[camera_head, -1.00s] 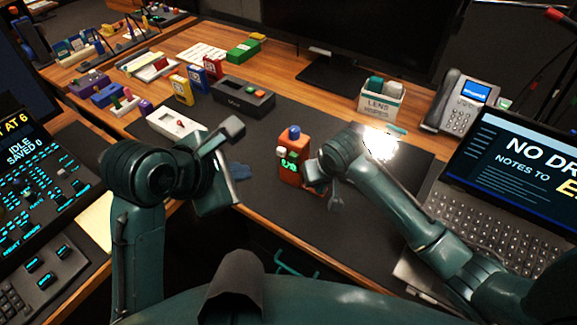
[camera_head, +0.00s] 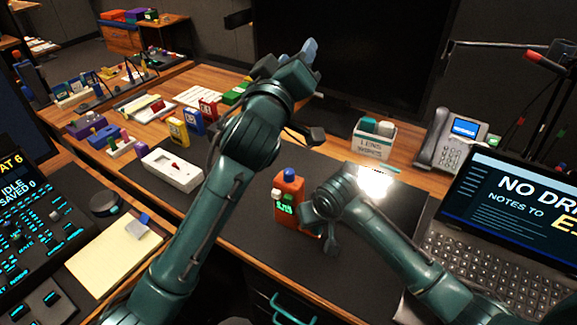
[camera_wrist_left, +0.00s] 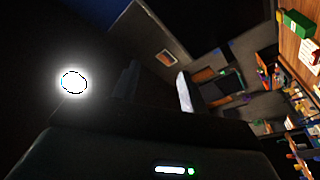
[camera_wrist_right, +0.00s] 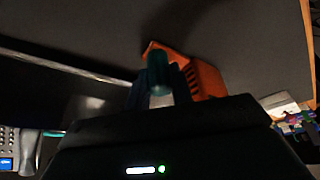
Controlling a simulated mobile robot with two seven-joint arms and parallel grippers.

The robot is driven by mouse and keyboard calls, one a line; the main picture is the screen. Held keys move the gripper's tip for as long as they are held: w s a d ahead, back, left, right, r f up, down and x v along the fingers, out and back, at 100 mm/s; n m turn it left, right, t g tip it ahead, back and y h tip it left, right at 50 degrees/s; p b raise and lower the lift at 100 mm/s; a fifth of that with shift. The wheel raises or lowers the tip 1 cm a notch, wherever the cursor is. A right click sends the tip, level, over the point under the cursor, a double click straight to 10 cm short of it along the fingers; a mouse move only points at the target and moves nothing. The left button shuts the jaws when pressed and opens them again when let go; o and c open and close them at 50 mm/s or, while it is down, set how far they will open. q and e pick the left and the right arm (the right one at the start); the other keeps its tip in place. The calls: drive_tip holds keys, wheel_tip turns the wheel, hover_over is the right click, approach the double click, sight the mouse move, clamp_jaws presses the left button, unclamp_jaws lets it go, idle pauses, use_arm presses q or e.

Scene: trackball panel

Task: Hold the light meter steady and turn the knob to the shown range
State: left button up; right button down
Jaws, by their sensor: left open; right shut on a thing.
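The light meter (camera_head: 289,190) is an orange box standing upright on the dark desk mat. It has a blue dome (camera_head: 290,174) on top, a pale knob (camera_head: 277,196) on its left front and a lit green display (camera_head: 284,209); its characters are too small to read surely. My right gripper (camera_wrist_right: 160,88) is shut on the meter from its right side; my wrist hides the fingers in the head view. The orange body (camera_wrist_right: 207,78) shows beyond the fingers in the right wrist view. My left gripper (camera_head: 311,50) is open and empty, raised high before the dark monitor, away from the meter.
A white device (camera_head: 172,170) lies left of my left arm. A lens wipes box (camera_head: 373,140), a phone (camera_head: 452,140) and a laptop (camera_head: 505,215) stand to the right. A notepad (camera_head: 110,250) lies front left. The mat before the meter is clear.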

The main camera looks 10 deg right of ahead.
use_arm(q)
drive_tip(key=s+d+r+m+g+h, duration=0.35)
drive_tip(key=d+m+h, duration=0.3)
drive_tip(key=m, duration=0.65)
drive_tip(key=s+d+r+m+g+h, duration=0.35)
drive_tip(key=d+m+h, duration=0.35)
drive_tip(key=m, duration=0.5)
drive_tip(key=s+d+f+m+g+y, duration=0.1)
drive_tip(key=d+f+m+g, duration=0.15)
drive_tip(key=m+g, duration=0.35)
drive_tip(key=s+d+f+m+g, duration=0.1)
drive_tip(key=s+d+m+g, duration=0.15)
drive_tip(key=m, duration=0.45)
drive_tip(key=m+g+y, duration=0.2)
drive_tip(key=m+y, duration=2)
drive_tip(key=m, duration=0.1)
hover_over(289, 171)
wheel_tip(289, 171, down, 15)
drive_tip(key=shift+h, duration=0.25)
wheel_tip(289, 171, down, 12)
drive_tip(key=shift+r, duration=0.25)
drive_tip(key=shift+c, duration=0.5)
